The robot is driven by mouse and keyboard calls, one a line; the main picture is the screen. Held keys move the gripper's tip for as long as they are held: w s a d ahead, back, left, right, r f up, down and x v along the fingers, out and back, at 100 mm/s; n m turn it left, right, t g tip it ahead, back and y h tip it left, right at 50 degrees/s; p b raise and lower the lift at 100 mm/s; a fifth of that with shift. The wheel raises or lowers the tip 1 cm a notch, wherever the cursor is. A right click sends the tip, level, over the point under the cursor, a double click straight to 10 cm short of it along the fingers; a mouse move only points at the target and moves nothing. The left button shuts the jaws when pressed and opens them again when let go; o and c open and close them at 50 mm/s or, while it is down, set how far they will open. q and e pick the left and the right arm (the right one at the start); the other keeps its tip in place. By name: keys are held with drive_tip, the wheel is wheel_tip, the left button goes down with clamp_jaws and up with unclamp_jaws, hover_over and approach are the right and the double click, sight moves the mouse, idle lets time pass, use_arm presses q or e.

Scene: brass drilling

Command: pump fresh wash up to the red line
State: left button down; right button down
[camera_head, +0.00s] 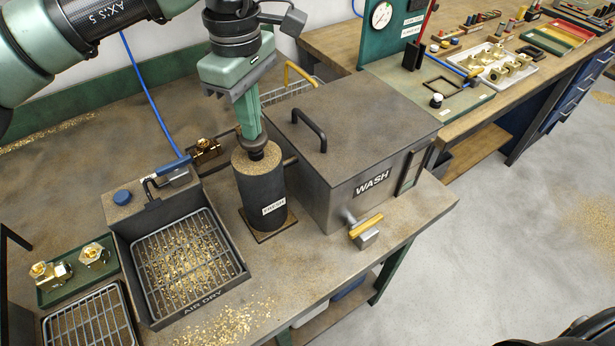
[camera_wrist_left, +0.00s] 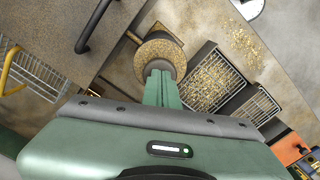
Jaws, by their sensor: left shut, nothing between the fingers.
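A dark cylindrical canister labelled FRESH (camera_head: 262,200) stands upright on a small square plate, its top dusted with brass chips. A dark round pump knob (camera_head: 257,148) sits on its top. My left gripper (camera_head: 251,132) points down with shut, empty fingers, its tips at the knob; I cannot tell whether they press on it. In the left wrist view the fingertips (camera_wrist_left: 160,74) overlap the canister top (camera_wrist_left: 160,48). The grey WASH tank (camera_head: 345,135) is right of the canister, lid closed. A narrow sight window (camera_head: 410,171) is on its side; its level and any red line are unreadable. My right gripper is out of view.
A yellow-handled tap (camera_head: 366,226) sticks out of the tank's front. The AIR DRY basket (camera_head: 190,262), full of brass chips, is at left. A green tray (camera_head: 75,272) holds brass fittings. A wire basket (camera_head: 288,92) with a yellow handle is behind the tank.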

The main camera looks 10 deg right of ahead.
use_arm(q)
drive_tip(key=shift+r+p, duration=2.45)
drive_tip(key=shift+r, duration=0.8)
drive_tip(key=shift+f, duration=0.2)
drive_tip(key=shift+f+b, duration=2.5)
drive_tip(key=shift+f, duration=0.75)
drive_tip(key=shift+r, duration=0.1)
drive_tip(key=shift+r+p, duration=2.4)
drive_tip(key=shift+r, duration=0.95)
drive_tip(key=shift+f, duration=0.2)
